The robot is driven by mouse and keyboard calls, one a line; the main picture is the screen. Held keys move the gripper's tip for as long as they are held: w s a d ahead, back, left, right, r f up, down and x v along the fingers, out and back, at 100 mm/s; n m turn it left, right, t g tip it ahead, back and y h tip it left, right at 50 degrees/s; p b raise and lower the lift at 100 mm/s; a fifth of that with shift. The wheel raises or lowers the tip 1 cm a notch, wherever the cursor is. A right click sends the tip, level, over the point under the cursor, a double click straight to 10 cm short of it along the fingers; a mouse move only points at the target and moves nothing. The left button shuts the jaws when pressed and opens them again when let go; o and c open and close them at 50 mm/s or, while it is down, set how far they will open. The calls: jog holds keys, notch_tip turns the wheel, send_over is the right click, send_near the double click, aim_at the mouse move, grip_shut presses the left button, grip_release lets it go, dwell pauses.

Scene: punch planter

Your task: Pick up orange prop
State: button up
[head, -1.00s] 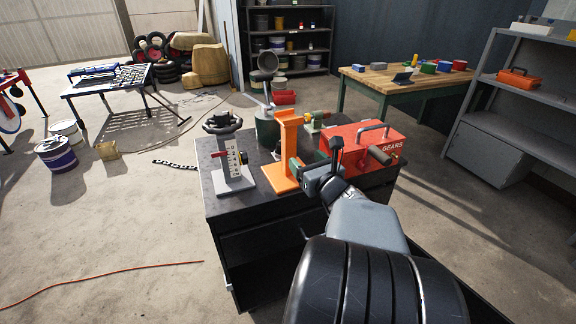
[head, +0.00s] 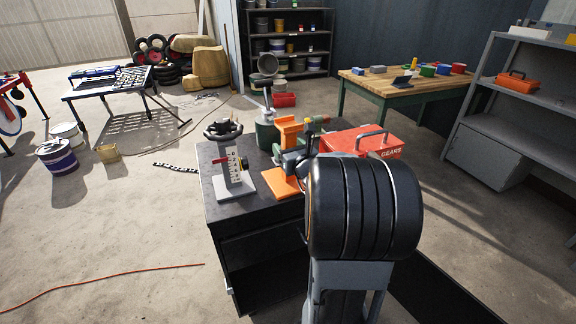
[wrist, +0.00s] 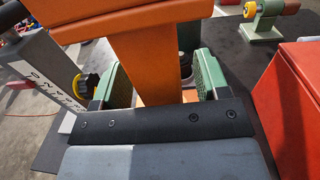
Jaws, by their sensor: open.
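The orange prop (head: 288,130) is an upright stand with a wide top and a flat base, on the dark cabinet top. My arm hides part of its post in the head view. In the wrist view the prop's post (wrist: 147,62) rises between the two green-padded fingers of my gripper (wrist: 163,80). The gripper is open, with one finger on each side of the post.
A grey scale stand (head: 234,176) with a black handwheel stands close on the left. A red GEARS toolbox (head: 345,139) is close on the right. A green device with a yellow wheel (wrist: 262,20) sits behind. The dark cabinet top (head: 213,200) is bare at the front left.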

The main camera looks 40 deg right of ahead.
jog(key=shift+w+d, duration=0.2)
jog(key=shift+w, duration=0.8)
jog(key=shift+c, duration=0.4)
grip_shut()
jog(key=shift+r, duration=0.2)
